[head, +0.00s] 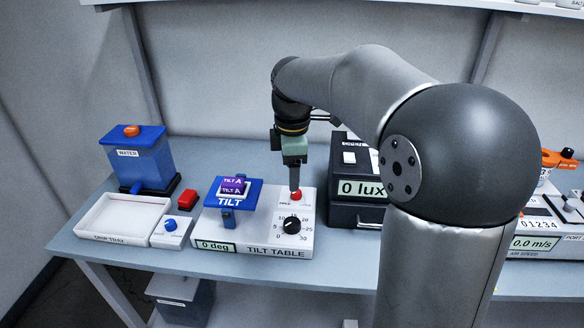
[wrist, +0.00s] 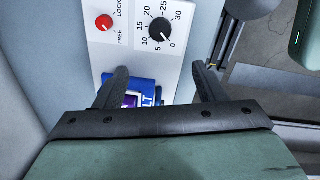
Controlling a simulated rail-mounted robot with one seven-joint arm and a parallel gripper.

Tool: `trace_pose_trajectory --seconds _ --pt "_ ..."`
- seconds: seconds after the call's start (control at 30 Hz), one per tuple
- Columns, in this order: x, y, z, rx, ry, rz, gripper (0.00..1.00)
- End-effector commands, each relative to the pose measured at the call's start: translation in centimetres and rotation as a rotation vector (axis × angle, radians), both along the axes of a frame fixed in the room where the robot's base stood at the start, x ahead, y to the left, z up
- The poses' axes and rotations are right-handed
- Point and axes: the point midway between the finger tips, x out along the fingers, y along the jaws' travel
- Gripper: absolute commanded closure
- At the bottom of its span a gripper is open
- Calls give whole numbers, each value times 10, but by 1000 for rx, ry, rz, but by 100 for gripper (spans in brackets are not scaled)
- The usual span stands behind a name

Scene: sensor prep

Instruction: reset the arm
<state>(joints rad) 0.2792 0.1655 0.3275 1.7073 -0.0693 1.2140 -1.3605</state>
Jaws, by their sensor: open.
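My gripper (head: 294,187) points down over the right part of the tilt table (head: 262,236), close to its red knob (head: 297,196). Whether it touches the knob I cannot tell. In the wrist view my gripper (wrist: 160,82) has its two fingers apart, with nothing held between them. The red knob (wrist: 104,22), marked LOCK and FREE, and the black dial (wrist: 161,31) lie beyond the fingertips there. The blue tilt plate (head: 247,190) carries a purple block marked TILT A (head: 232,186). Part of the plate (wrist: 147,84) shows between the fingers. The display (head: 216,246) reads 0 deg.
Left of the tilt table are a blue water tank (head: 142,160), a white drip tray (head: 122,219), a red block (head: 187,199) and a blue button (head: 171,223). A black 0 lux box (head: 354,212) stands close on the right. An air speed unit (head: 540,246) is farther right.

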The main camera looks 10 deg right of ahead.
Motion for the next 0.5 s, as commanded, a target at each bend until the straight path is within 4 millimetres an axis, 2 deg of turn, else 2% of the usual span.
trace_pose_trajectory --seconds 0.17,0.27,0.37,0.5 --pt "0 0 0 0 0 -2 36" --pt "-13 2 -3 -5 3 -63 36" --pt "-47 6 -14 -10 4 -248 36" --pt "-120 6 -40 2 -5 -654 36"
